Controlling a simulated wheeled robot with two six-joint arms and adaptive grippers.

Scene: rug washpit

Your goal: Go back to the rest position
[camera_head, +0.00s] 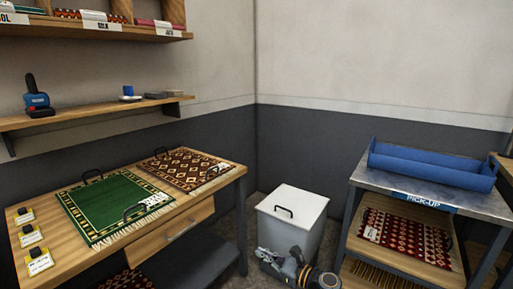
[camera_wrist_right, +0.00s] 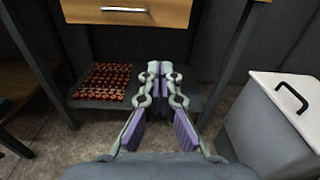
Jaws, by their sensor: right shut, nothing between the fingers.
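My right gripper (camera_head: 270,257) shows low in the middle of the head view, in front of the white lidded bin. In the right wrist view my right gripper (camera_wrist_right: 160,68) has its fingers together with nothing between them. It hangs in free space in front of the wooden table's lower shelf (camera_wrist_right: 88,102), apart from it. My left gripper is in neither view.
The wooden table (camera_head: 90,180) holds a green rug (camera_head: 112,208) and a red patterned rug (camera_head: 187,170). The white bin (camera_head: 290,215) stands close beside my right arm. A metal pick-up stand (camera_head: 375,183) with a blue tray (camera_head: 430,168) is at the right.

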